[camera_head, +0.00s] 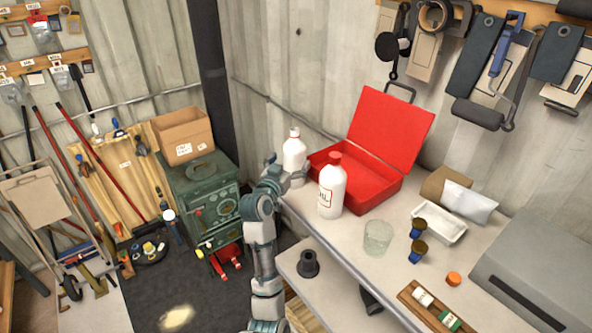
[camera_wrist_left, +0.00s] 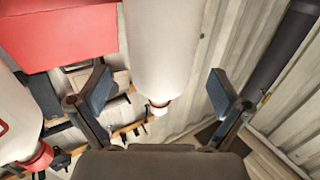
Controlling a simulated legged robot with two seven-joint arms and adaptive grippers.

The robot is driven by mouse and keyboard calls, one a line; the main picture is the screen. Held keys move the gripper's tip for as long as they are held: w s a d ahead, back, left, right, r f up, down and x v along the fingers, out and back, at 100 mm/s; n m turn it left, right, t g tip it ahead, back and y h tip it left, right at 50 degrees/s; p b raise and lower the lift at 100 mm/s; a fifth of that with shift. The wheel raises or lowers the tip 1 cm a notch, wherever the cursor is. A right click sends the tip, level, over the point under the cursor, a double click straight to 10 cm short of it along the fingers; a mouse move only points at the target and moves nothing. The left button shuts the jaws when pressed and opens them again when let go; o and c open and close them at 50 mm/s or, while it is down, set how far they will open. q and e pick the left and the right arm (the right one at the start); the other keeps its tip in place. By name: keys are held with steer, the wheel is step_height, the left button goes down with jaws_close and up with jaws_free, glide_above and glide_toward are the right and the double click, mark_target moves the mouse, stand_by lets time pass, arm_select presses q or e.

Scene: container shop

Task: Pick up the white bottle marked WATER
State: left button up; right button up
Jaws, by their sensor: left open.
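A white bottle with a white cap (camera_head: 294,150) stands at the table's back left corner, left of the red case. No WATER marking is readable on it. My left gripper (camera_head: 283,172) is at this bottle, in front of its lower part. In the left wrist view the white bottle (camera_wrist_left: 165,45) lies between the two spread fingers of the open gripper (camera_wrist_left: 158,92), with a visible gap on each side. A second white bottle, with a red cap (camera_head: 332,190) and a small label, stands nearer; it also shows at the wrist view's left edge (camera_wrist_left: 15,125). My right gripper is not in view.
An open red case (camera_head: 378,190) stands right behind the bottles. A green stove (camera_head: 205,195) stands left of my arm.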

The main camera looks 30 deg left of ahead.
arm_select(q)
steer(key=w, duration=0.2)
steer(key=w+a, duration=0.1)
steer(key=shift+w+f+p, duration=0.2)
steer(key=shift+w+p, duration=0.2)
steer(key=shift+w+f, duration=0.1)
steer(key=shift+w, duration=0.1)
steer(key=shift+s+d, duration=0.1)
steer(key=shift+d, duration=0.05)
steer(key=c, duration=1.8)
steer(key=shift+r, duration=0.3)
steer(key=shift+c, duration=0.2)
